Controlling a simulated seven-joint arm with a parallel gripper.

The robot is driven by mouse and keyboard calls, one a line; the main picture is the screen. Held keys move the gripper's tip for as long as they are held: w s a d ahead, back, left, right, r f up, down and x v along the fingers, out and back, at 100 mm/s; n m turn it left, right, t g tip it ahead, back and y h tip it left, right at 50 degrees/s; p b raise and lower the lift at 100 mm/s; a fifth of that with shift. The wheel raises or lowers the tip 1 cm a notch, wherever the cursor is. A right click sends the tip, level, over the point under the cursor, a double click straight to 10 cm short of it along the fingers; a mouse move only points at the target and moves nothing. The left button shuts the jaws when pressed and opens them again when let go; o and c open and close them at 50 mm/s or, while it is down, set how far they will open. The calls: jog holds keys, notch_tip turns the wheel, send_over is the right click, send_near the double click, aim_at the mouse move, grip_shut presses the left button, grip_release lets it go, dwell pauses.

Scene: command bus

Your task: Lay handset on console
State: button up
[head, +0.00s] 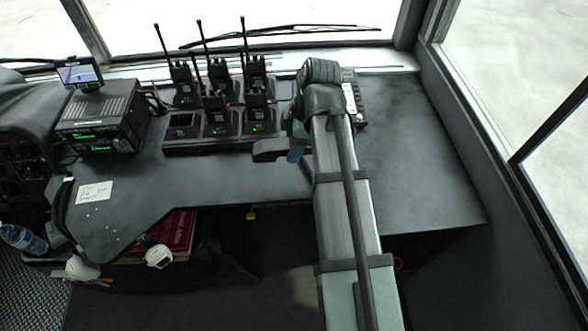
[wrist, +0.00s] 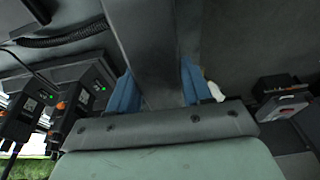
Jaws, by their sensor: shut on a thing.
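My gripper (head: 296,152) is over the middle of the dark console (head: 410,170), to the right of the radio chargers. Its blue fingers show in the wrist view (wrist: 160,88), one on each side of a long dark grey handset (wrist: 145,45). The gripper is shut on this handset. In the head view a dark end of the handset (head: 270,150) sticks out to the left of the fingers. My arm hides the rest of it. I cannot tell whether the handset touches the console.
A charger bank (head: 200,145) holds several radios with upright antennas; its front left slot looks empty. A radio unit (head: 100,115) with a small screen stands at the left. A white note (head: 94,192) lies on the console. The console's right side is clear.

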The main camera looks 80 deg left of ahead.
aim_at(290, 175)
jog(key=shift+f, duration=4.6)
jog(key=shift+f, duration=0.15)
jog(key=o, duration=1.2)
jog(key=shift+c, duration=0.2)
jog(key=v, duration=1.2)
jog(key=shift+r, duration=0.2)
